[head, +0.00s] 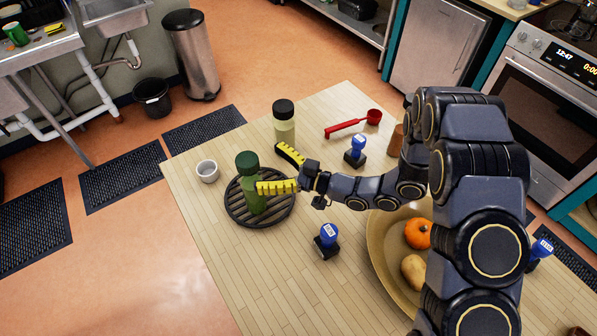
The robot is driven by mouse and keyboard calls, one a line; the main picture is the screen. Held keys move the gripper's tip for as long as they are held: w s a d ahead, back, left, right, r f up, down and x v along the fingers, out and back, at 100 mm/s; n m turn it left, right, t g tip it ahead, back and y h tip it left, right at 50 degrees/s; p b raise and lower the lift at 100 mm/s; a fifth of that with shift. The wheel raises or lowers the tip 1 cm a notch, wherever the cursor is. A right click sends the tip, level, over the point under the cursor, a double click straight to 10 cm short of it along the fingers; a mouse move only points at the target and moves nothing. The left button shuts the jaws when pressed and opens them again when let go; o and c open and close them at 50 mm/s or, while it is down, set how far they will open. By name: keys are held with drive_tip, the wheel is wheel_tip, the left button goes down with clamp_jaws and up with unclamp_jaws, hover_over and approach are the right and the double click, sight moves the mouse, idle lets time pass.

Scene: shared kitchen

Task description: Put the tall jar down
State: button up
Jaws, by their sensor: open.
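A tall jar with a black lid and pale body (284,131) stands upright on the wooden table, behind my gripper. A green bottle-shaped jar with a dark green lid (249,172) stands upright on a round black slatted trivet (236,211). The frame does not settle which of the two is the tall jar. My gripper (268,167) is open, its yellow fingers spread and pointing left. The nearer finger overlaps the right side of the green jar; I cannot tell whether it touches. The farther finger is just in front of the black-lidded jar's base. Nothing shows between the fingers.
A white cup (208,171) stands left of the trivet. Blue-handled stamps (326,240) stand on the table (225,277), one near the red scoop (350,126). A large tan bowl (379,262) holds an orange pumpkin (418,233) and a yellowish item. The table's front left is clear.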

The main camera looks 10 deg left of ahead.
drive_tip(key=s+d, duration=0.1)
drive_tip(key=d, duration=0.6)
drive_tip(key=shift+s, duration=0.1)
